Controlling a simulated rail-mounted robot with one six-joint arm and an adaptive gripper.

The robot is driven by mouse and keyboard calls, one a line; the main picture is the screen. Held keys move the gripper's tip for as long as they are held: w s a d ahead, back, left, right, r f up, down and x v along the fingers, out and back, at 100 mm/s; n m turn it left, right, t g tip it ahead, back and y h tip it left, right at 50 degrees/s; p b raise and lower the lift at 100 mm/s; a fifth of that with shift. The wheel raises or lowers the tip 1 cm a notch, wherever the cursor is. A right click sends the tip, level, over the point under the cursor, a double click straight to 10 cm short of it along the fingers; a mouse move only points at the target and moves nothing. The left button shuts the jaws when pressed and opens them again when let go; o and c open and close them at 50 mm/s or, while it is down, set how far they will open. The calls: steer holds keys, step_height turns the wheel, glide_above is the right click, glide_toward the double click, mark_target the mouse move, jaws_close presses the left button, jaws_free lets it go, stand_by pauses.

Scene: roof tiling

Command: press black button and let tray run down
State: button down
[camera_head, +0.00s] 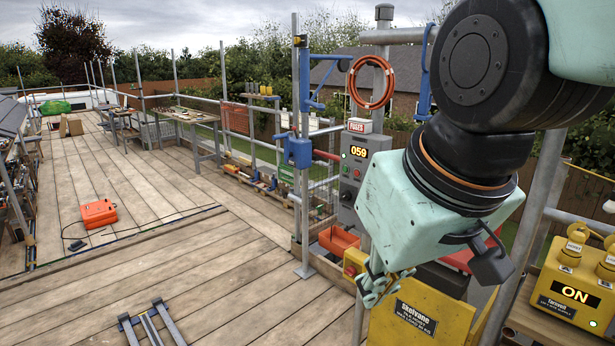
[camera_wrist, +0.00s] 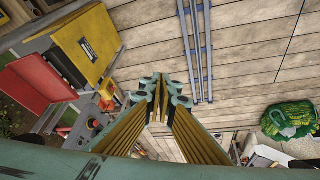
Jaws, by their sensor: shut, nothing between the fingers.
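My gripper (camera_head: 373,292) is shut and empty, pointing down in front of the yellow box (camera_head: 412,318) labelled Skelvane. In the wrist view the gripper's fingertips (camera_wrist: 162,85) are together above the deck. A grey control panel (camera_head: 356,172) with a lit 059 display stands on a post left of my wrist. It has small controls, and I cannot clearly tell a black button among them. An orange tray-like container (camera_head: 338,240) sits low behind the post. A red tray-like thing (camera_wrist: 42,85) lies beside the yellow box in the wrist view. I cannot tell which is the task's tray.
A yellow supply box (camera_head: 577,285) reading ON stands at the right. A blue metal frame (camera_head: 150,325) lies on the deck, also in the wrist view (camera_wrist: 196,50). An orange case (camera_head: 98,214) is at the left. Scaffold posts flank the panel. The middle deck is clear.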

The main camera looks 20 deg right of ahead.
steer(key=w+d+n+t+h+p, duration=0.1)
steer(key=w+d+t, duration=0.25)
steer(key=w, duration=1.45)
steer(key=w+d+n+t+p, duration=0.15)
steer(key=w+d, duration=0.25)
steer(key=w, duration=1.4)
steer(key=w+d+f+n+t+h, duration=0.1)
steer(key=w+d+f+t+h, duration=0.1)
steer(key=w+d, duration=0.5)
steer(key=w+d+f+n+t+h, duration=0.2)
steer(key=w+d+f+t, duration=0.2)
steer(key=w, duration=0.7)
steer(key=shift+w+d+f+h+p, duration=0.35)
steer(key=shift+d+f, duration=1)
steer(key=shift+f, duration=0.25)
steer(key=shift+w+d, duration=0.1)
steer(key=shift+d, duration=0.05)
steer(key=w+d+p, duration=0.2)
steer(key=w+d, duration=0.1)
steer(key=d, duration=0.4)
steer(key=shift+w+d, duration=0.3)
